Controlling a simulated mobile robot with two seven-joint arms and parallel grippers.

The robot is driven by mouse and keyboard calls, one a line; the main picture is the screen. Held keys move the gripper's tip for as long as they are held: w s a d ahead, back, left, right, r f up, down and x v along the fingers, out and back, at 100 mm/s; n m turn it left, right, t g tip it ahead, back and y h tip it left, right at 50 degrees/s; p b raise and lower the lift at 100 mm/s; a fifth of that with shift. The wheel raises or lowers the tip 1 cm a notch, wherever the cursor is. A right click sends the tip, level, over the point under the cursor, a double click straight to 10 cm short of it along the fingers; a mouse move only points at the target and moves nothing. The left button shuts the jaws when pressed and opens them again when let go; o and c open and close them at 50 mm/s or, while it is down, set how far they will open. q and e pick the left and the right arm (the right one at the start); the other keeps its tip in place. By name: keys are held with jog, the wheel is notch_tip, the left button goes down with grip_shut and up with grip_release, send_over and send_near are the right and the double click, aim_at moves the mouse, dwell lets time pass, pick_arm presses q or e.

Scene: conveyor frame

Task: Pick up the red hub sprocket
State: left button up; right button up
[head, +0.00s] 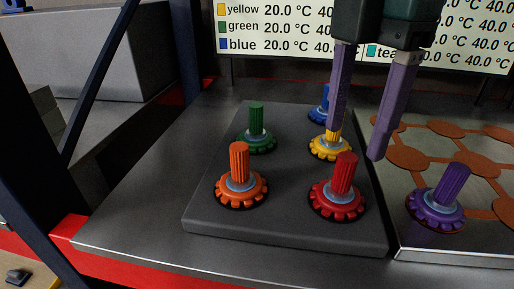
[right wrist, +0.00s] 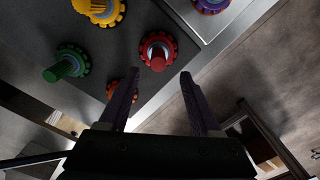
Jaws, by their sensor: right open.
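The red hub sprocket (head: 338,202) stands upright on the dark grey plate at its front right, a toothed disc with a ribbed red post. In the right wrist view the red sprocket (right wrist: 157,53) is just beyond the fingertips, roughly centred between them. My right gripper (head: 355,145) is open with nothing between its fingers. In the head view its purple fingers hang behind and above the red sprocket and partly cover the yellow and blue ones. It also shows in the right wrist view (right wrist: 159,74). My left gripper is not in view.
The dark plate (head: 280,232) also bears an orange sprocket (head: 241,188), a green one (head: 256,138), a yellow one (head: 323,148) and a blue one (head: 318,112). A purple sprocket (head: 437,205) stands on the metal panel (head: 460,256) at right. A temperature board (head: 290,30) is behind.

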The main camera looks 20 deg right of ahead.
aim_at(348, 157)
notch_tip(348, 157, down, 7)
jog(key=shift+w+d+f, duration=0.1)
jog(key=shift+d, duration=0.05)
jog(key=shift+c, duration=0.2)
grip_shut()
dwell(0.5)
